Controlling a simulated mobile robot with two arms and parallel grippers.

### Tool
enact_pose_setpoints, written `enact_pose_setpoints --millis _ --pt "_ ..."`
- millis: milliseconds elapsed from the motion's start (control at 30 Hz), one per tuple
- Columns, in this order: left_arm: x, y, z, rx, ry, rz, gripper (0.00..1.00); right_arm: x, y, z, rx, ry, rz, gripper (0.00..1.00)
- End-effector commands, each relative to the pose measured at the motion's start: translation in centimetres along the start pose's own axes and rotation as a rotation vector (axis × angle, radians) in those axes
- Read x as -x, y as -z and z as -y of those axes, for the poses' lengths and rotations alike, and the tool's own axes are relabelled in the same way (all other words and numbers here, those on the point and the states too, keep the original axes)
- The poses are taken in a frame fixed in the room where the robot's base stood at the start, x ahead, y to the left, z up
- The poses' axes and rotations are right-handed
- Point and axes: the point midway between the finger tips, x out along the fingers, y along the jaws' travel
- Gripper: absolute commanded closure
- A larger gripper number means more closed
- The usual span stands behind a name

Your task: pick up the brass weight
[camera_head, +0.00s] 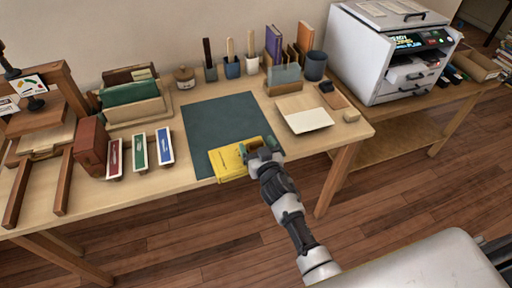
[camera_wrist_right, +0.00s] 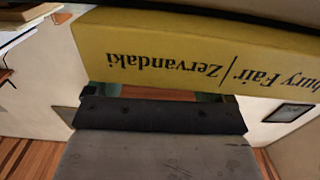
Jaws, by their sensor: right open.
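I cannot make out a brass weight in either view. A yellow book (camera_head: 225,163) lies flat at the front edge of the dark green mat (camera_head: 222,115). My right gripper (camera_head: 256,147) is open at the book's right end, its greenish fingertips close to the book. In the right wrist view the book's lettered yellow spine (camera_wrist_right: 190,50) runs upside down across the top, close to the gripper. I cannot tell whether the fingers touch it. My left gripper is not in view.
Brush pots, upright books (camera_head: 274,45) and a dark cup (camera_head: 316,65) line the table's back. A wooden press (camera_head: 45,115), a box with green folders (camera_head: 135,100) and three coloured strips (camera_head: 140,152) stand left. A white printer (camera_head: 385,50) stands right. The mat's middle is clear.

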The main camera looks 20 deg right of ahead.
Motion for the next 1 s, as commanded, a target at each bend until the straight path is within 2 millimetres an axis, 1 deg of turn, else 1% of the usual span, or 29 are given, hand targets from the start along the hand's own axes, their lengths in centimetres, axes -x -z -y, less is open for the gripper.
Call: enact_pose_setpoints --millis 33,100,333,367,500,767,800,1000 --pt "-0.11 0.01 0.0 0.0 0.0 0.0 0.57 -0.58 -0.06 0.0 0.0 0.0 0.0 0.17" --pt "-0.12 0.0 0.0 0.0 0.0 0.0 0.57 -0.98 -0.06 -0.02 -0.002 0.0 0.0 0.17" --pt "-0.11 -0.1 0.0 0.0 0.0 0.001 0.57 -1.09 -0.08 -0.03 -0.001 0.0 0.001 0.17" --pt "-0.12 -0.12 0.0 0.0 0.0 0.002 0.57 -1.08 -0.08 -0.03 -0.001 0.0 0.001 0.2" --pt "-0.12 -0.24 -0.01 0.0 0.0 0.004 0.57 -1.07 -0.08 -0.03 -0.001 0.0 0.001 0.42" --pt "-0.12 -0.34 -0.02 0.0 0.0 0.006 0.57 -1.06 -0.08 -0.03 -0.001 0.0 0.001 0.81" --pt "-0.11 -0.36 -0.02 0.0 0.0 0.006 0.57 -1.1 0.09 -0.01 -0.001 0.001 -0.003 0.85" --pt "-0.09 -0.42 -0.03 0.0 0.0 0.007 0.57 -1.1 0.12 -0.02 0.0 0.001 -0.003 0.85"
